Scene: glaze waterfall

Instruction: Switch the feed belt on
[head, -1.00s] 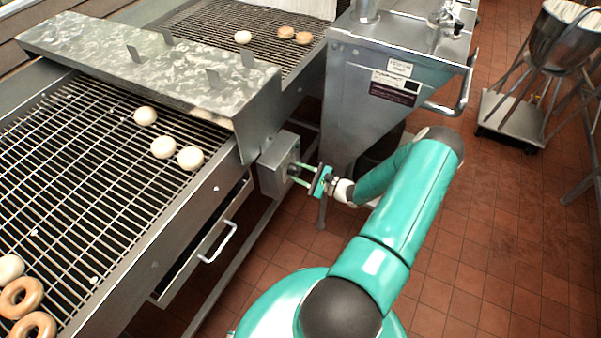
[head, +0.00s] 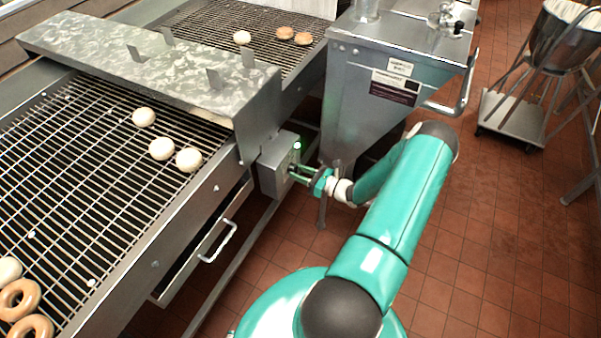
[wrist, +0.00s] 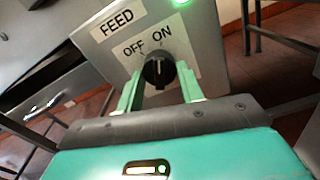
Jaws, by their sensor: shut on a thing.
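The FEED switch box (head: 275,172) is a grey box on the side of the conveyor. In the wrist view its plate (wrist: 205,45) reads FEED, with OFF at left and ON at right above a black rotary knob (wrist: 158,72). The knob's white mark points up toward the ON side. A green lamp (wrist: 181,2) glows at the plate's top, and the lit lamp also shows in the head view (head: 297,146). My gripper (head: 294,172) is shut on the knob, one green finger on each side. The feed belt (head: 95,170) is a wire grid carrying pale doughnuts (head: 161,149).
A galvanised hood (head: 150,65) spans the belt. A steel hopper (head: 350,100) with a handle stands behind my arm. A drawer with a white handle (head: 218,241) is below the belt. A wheeled stand (head: 515,115) is at the right. The tiled floor between is clear.

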